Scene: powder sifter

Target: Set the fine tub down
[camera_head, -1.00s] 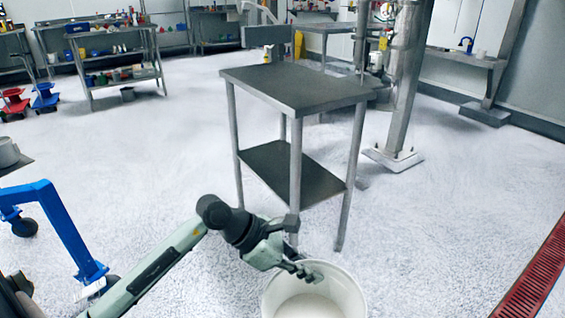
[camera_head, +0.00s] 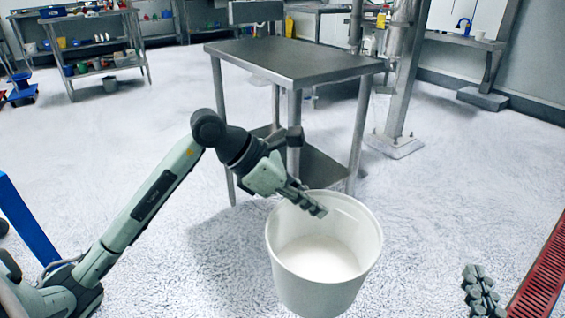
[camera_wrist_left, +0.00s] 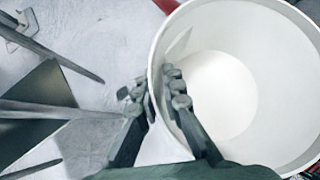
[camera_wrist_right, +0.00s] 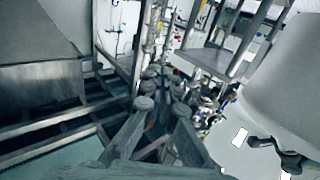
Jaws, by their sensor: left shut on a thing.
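The fine tub (camera_head: 320,285) is a large white round bucket with white powder (camera_head: 318,258) in its bottom, at lower centre of the head view. The left wrist view shows the gripper (camera_wrist_left: 160,95) astride the rim of the tub (camera_wrist_left: 285,130). The tub looks about upright; whether its base touches the floor I cannot tell. My right gripper (camera_head: 478,288) is at the lower right, apart from the tub.
A steel table (camera_head: 290,62) with a lower shelf stands just behind the tub. A steel column (camera_head: 400,100) is behind it to the right. A red floor grate (camera_head: 545,270) lies at the right edge. A blue frame (camera_head: 25,225) is at far left. Speckled floor around the tub is open.

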